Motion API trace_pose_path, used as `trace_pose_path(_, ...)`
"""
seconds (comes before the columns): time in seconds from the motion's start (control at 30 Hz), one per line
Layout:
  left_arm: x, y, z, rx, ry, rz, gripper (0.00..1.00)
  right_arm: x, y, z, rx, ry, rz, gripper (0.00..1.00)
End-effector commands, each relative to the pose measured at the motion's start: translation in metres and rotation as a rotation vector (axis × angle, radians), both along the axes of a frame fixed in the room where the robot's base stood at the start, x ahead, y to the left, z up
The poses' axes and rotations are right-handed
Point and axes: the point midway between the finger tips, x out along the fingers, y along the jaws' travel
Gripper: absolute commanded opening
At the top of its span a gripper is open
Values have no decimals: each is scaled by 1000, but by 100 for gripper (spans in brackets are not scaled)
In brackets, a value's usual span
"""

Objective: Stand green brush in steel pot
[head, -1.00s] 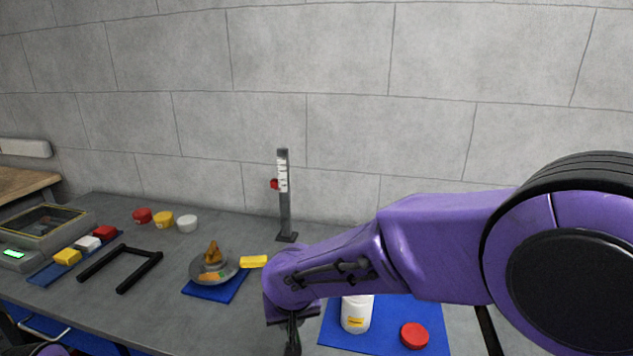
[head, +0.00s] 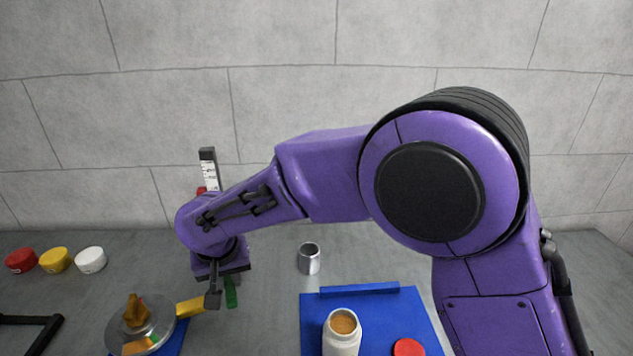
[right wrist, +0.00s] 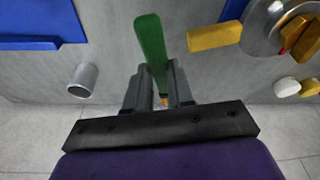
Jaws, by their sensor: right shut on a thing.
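The steel pot (head: 309,258) stands upright on the grey table, right of my right gripper in the head view. It also shows at the left of the right wrist view (right wrist: 83,79). My right gripper (head: 222,294) is shut on the green brush (right wrist: 151,45), whose green handle sticks out between the fingers in the wrist view. In the head view only a bit of the green brush (head: 231,292) shows beside a finger. The rest of the brush is hidden by the gripper. My left gripper is not in view.
A blue mat (head: 400,307) holds an open white jar (head: 341,338) and a red lid (head: 408,348). A metal pan with a yellow handle (head: 190,307) lies left of the gripper. A ruled stand (head: 208,168) is behind my arm. Red, yellow and white (head: 90,260) lids are at left.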

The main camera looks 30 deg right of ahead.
Motion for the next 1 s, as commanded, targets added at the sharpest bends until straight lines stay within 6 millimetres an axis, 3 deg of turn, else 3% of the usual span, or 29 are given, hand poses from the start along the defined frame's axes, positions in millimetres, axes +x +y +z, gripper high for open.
trace_pose_path(0.03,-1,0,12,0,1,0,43,5,-2,15,12,40,-69,0)
trace_pose_path(0.37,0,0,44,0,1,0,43,31,-37,66,219,369,-713,0)
trace_pose_path(0.6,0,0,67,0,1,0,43,46,-77,95,601,546,-1278,0)
trace_pose_path(1.0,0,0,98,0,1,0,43,56,-146,113,1287,494,-1826,0)
